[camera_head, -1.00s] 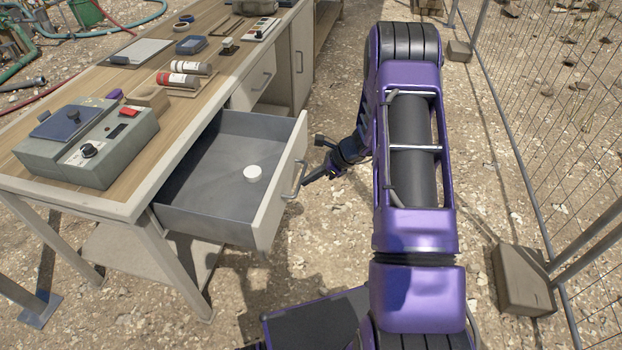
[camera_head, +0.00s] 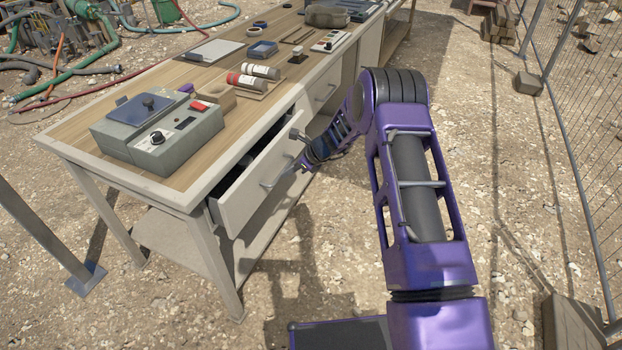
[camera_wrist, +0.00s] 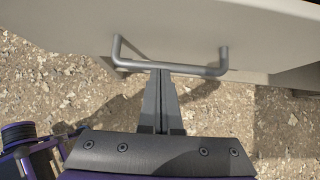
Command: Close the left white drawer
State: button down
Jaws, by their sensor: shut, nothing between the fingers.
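The left white drawer (camera_head: 265,178) is in the near part of the workbench in the head view. My gripper (camera_head: 301,166) is at the drawer front beside the handle. In the wrist view, my gripper (camera_wrist: 162,75) is shut and empty. Its fingertips are at the middle of the handle bar (camera_wrist: 185,70), in front of the white drawer front (camera_wrist: 200,35). I cannot tell whether the tips touch the bar.
The wooden workbench (camera_head: 80,130) carries a grey control box (camera_head: 160,140), red and white cylinders (camera_head: 250,75) and small tools. A second drawer (camera_head: 322,88) farther back is shut. A wire fence (camera_head: 570,120) stands at the right. Gravel ground is open between.

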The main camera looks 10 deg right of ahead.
aim_at(270, 168)
jog(key=w+a, duration=0.1)
jog(key=a, duration=0.1)
jog(key=w+a, duration=0.1)
jog(key=a, duration=0.1)
jog(key=shift+w+a, duration=0.1)
jog(key=shift+w, duration=0.1)
jog(key=shift+w+a, duration=0.25)
jog(key=shift+a, duration=0.15)
jog(key=shift+a+r, duration=0.1)
